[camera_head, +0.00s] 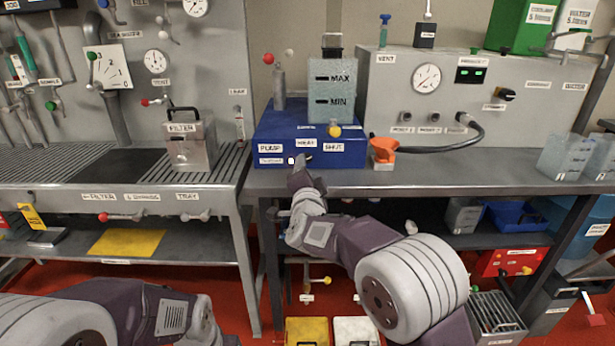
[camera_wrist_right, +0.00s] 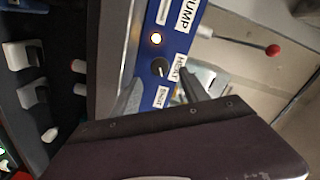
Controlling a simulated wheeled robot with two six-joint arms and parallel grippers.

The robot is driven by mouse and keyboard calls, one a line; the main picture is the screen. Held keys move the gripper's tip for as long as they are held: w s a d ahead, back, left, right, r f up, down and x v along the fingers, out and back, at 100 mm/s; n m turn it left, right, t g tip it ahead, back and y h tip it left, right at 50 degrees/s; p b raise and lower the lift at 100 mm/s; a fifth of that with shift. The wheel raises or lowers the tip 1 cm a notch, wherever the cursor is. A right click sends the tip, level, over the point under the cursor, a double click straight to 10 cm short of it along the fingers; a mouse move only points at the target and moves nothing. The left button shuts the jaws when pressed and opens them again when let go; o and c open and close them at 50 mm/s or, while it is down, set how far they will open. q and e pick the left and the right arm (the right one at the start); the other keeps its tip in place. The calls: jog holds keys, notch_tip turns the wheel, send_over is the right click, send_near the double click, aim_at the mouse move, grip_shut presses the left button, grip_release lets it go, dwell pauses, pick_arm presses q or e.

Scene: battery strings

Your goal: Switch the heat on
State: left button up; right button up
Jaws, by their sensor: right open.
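The blue heater box (camera_head: 262,130) stands on the bench with PUMP, HEAT and SHUT labels on its front. In the right wrist view its panel (camera_wrist_right: 150,97) shows a black round knob (camera_wrist_right: 160,67) beside the HEAT label (camera_wrist_right: 179,72). A small lit lamp (camera_wrist_right: 155,39) is next to the knob, and it also shows in the head view (camera_head: 291,160). My right gripper (camera_head: 302,163) is at the box's front, below the HEAT label. In the wrist view its open fingers (camera_wrist_right: 158,90) are on either side of the knob's line; contact cannot be told. My left gripper is out of view.
A MIN/MAX tank (camera_head: 332,90) stands on the box, with a yellow knob (camera_head: 334,131) at its foot. An orange part (camera_head: 384,149) and a black hose (camera_head: 473,133) are to the right. A filter canister (camera_head: 190,143) is at left. The bench front (camera_head: 450,182) is mostly clear.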

jog(key=shift+s, duration=1.5)
jog(key=s+d+r+h, duration=0.1)
jog(key=d+h, duration=0.2)
jog(key=d, duration=1.1)
jog(key=s+d+f+n+g+y, duration=0.1)
jog(key=s+d+f+n+g, duration=0.2)
jog(key=s+f, duration=0.4)
jog(key=s+d+f+n+g+y, duration=0.1)
jog(key=s+f+n+g+y, duration=0.1)
jog(key=s+f+g, duration=0.5)
jog(key=s+f+n+g, duration=0.4)
jog(key=s+f, duration=0.3)
jog(key=s, duration=0.3)
jog(key=s+f+n+g, duration=0.3)
jog(key=s+f, duration=0.4)
jog(key=s, duration=0.2)
notch_tip(320, 180, up, 27)
jog(key=p, duration=2.6)
jog(key=shift+a, duration=0.25)
